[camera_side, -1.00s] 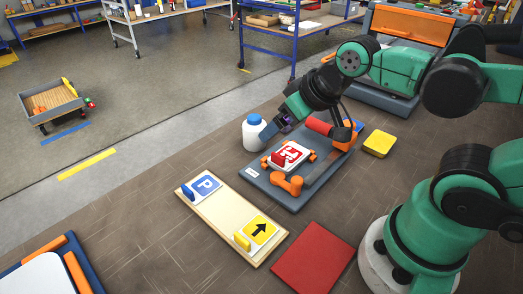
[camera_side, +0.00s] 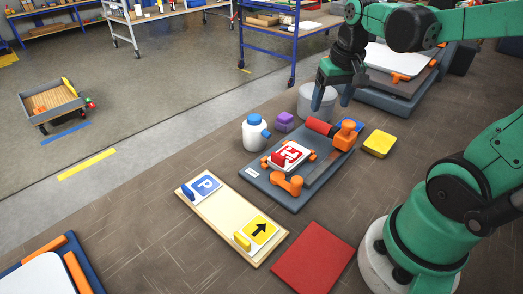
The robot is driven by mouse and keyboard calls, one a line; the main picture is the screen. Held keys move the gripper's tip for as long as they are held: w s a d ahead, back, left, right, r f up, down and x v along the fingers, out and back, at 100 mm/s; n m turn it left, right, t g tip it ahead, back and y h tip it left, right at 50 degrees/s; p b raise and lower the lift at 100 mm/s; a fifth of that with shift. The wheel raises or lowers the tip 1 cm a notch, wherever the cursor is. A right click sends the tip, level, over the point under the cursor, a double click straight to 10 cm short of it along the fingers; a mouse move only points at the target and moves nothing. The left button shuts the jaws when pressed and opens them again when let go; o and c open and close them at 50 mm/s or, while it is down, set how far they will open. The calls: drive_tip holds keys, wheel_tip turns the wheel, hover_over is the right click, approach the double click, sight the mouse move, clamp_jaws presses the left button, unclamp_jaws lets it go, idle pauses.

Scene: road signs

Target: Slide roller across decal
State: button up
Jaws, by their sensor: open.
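The red decal (camera_side: 288,154) with a white mark lies on a white plate, held between orange clamps on the grey-blue fixture (camera_side: 265,184). The roller (camera_side: 320,126) is a red cylinder at the fixture's back edge, beside an orange block (camera_side: 346,136). Whether the fingers touch anything there is hard to tell.
A white bottle with a blue cap (camera_side: 255,135) and a purple block (camera_side: 285,121) stand left of the roller. A yellow block (camera_side: 379,143) is at right. A wooden board (camera_side: 222,217) with two signs and a red mat (camera_side: 314,258) lie in front.

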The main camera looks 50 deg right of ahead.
sight(349, 123)
drive_tip(key=s+d+m, duration=0.1)
drive_tip(key=d+m+g, duration=0.1)
drive_tip(key=d, duration=0.1)
drive_tip(key=s+d+g+y, duration=0.1)
drive_tip(key=d, duration=0.1)
drive_tip(key=shift+s+d+f+m, duration=0.2)
drive_tip(key=shift+s+f+m, duration=0.1)
drive_tip(key=shift+m, duration=0.1)
drive_tip(key=shift+f, duration=2.75)
clamp_jaws()
